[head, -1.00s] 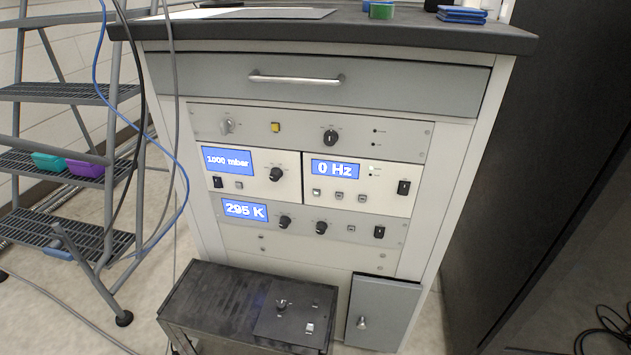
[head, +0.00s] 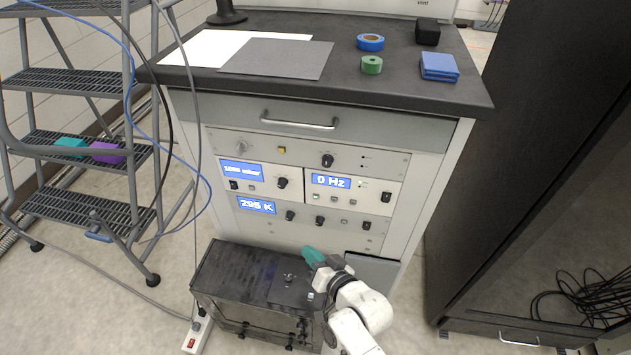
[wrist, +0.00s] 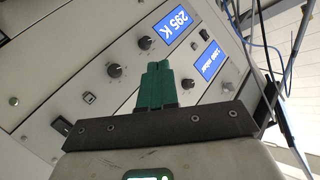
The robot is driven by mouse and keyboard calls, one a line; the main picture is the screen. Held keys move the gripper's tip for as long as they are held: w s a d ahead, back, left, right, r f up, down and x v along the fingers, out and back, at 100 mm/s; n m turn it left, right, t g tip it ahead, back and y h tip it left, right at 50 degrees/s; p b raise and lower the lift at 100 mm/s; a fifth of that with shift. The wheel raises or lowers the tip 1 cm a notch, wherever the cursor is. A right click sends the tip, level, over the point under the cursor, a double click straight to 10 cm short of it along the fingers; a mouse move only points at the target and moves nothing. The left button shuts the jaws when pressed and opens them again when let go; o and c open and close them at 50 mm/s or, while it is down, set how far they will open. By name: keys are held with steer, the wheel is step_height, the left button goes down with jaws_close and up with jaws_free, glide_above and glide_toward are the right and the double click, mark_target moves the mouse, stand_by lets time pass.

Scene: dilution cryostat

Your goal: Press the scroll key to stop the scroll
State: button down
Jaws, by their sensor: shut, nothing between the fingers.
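My gripper (head: 308,253) has teal fingers, shut and empty, low in front of the cabinet above the dark box. In the wrist view my gripper (wrist: 157,68) points at the panels, which appear rotated. The 295 K panel (head: 306,219) has knobs, a small square key (wrist: 89,97) and a black rocker (wrist: 61,127). The 0 Hz unit (head: 352,190) has several small keys. The dark box has a knob (head: 290,278) and a small pale switch (head: 310,296). Labels are unreadable, so I cannot tell which is the scroll key.
The dark box (head: 222,276) stands low before the cabinet. The worktop (head: 300,90) above carries sheets, tape rolls and blue items. Grey steps (head: 65,140) and hanging cables are on the left. A tall black cabinet (head: 540,150) is on the right. A power strip (head: 197,331) lies on the floor.

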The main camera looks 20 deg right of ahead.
mark_target(316, 197)
steer(key=shift+m+t, duration=0.5)
steer(key=shift+t, duration=0.2)
steer(key=r, duration=0.1)
steer(key=w+r+p, duration=0.1)
steer(key=r, duration=0.1)
steer(key=r+p, duration=0.1)
steer(key=shift+w+a+r, duration=0.1)
steer(key=shift+w+r, duration=0.2)
steer(key=shift+w+f, duration=0.1)
steer(key=w+d+b, duration=0.5)
steer(key=w+b, duration=0.2)
steer(key=b, duration=0.3)
steer(key=shift+d, duration=0.1)
stand_by(1.3)
steer(key=shift+w+d+b, duration=0.25)
steer(key=shift+w+b, duration=0.05)
steer(key=shift+b, duration=0.1)
